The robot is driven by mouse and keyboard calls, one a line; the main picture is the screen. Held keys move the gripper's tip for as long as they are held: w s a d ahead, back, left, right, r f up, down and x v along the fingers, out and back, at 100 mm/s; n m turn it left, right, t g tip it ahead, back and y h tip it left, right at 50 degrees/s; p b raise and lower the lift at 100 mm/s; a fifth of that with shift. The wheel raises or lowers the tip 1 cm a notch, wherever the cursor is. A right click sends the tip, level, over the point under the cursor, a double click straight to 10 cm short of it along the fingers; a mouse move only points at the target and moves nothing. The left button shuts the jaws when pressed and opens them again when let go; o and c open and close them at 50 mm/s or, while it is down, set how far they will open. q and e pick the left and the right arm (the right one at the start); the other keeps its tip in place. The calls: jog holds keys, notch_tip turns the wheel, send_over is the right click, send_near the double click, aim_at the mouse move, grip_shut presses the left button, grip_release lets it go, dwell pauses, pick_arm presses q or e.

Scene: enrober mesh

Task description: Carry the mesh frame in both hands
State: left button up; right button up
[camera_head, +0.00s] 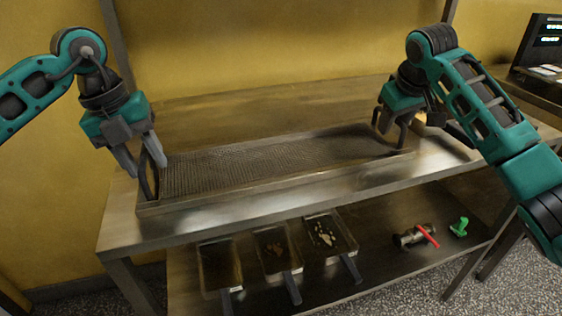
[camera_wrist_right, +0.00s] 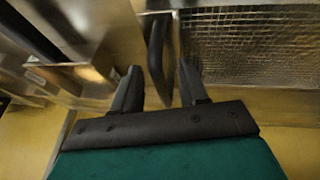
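The mesh frame (camera_head: 270,168) is a long metal tray with a woven wire floor, lying flat on the steel table, with a dark loop handle at each end. My left gripper (camera_head: 146,168) is at the left handle (camera_head: 149,182), its fingers apart on either side of it. My right gripper (camera_head: 392,124) is at the right end by the other handle. In the right wrist view, the fingers of my right gripper (camera_wrist_right: 160,80) are spread, with the dark handle (camera_wrist_right: 156,52) between them and gaps showing. The mesh (camera_wrist_right: 250,45) lies to the right there.
The steel table (camera_head: 125,215) has a lower shelf (camera_head: 375,265) holding several dark pans with handles, a metal cylinder with a red lever (camera_head: 412,237) and a small green item (camera_head: 460,227). A dark machine (camera_head: 540,65) stands at the right. Uprights rise behind the table.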

pick_arm(q)
jog(key=shift+r, duration=0.1)
pick_arm(e)
jog(key=shift+r, duration=0.2)
pick_arm(q)
notch_tip(320, 180, up, 12)
jog(key=a, duration=0.2)
jog(key=shift+s+a+f, duration=0.15)
jog(key=shift+s+f, duration=0.05)
jog(key=shift+s, duration=0.15)
pick_arm(e)
jog(key=v, duration=1.1)
jog(key=shift+s+r, duration=0.2)
jog(key=shift+r, duration=0.05)
